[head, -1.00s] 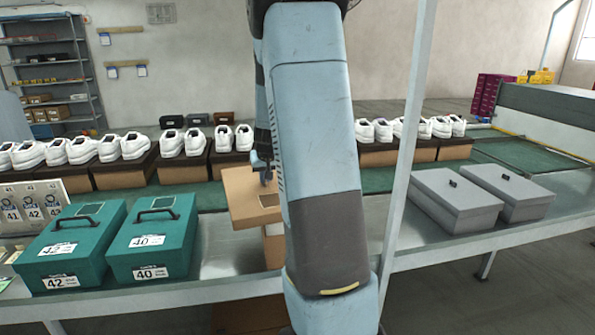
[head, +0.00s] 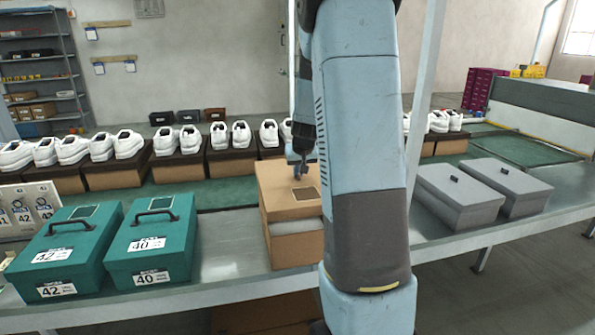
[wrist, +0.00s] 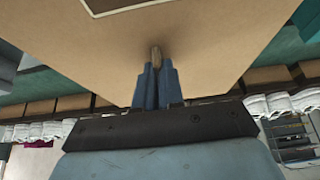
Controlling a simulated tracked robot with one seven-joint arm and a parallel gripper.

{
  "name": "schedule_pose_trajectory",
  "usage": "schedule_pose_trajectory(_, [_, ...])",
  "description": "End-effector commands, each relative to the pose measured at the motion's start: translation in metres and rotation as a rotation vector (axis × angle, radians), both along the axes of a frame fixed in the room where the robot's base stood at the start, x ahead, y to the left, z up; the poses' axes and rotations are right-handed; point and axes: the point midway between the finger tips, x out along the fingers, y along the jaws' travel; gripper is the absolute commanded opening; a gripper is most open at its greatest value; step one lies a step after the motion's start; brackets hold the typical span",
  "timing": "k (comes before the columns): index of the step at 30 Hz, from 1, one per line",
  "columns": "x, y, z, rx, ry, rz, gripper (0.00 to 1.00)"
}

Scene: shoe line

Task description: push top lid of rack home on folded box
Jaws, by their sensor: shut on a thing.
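The brown cardboard lid (head: 274,182) has a dark-edged square on top. It sits over the brown cardboard box (head: 297,251) on the metal bench in the head view. My gripper (head: 300,170) is above the lid, partly hidden by my arm. In the wrist view my gripper (wrist: 157,72) is shut on a small peg-like grip of the lid (wrist: 215,35). The box's right side is hidden behind my arm.
Two teal boxes with handles (head: 153,240) stand left of the cardboard box. Two grey lidded boxes (head: 461,197) stand to the right, beyond an upright post (head: 425,100). White shoes on cartons (head: 121,173) line the back. Bare bench shows left of the cardboard box.

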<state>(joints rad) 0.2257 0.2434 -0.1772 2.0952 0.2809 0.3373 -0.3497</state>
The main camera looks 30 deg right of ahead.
Motion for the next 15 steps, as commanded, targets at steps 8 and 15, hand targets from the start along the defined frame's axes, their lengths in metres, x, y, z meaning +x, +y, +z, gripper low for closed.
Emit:
schedule_pose_trajectory(8, [0.0, 0.001, -0.008, 0.001, 0.001, 0.0, 0.0])
schedule_pose_trajectory(15, [0.0, 0.0, -0.027, 0.0, 0.001, 0.0, 0.0])
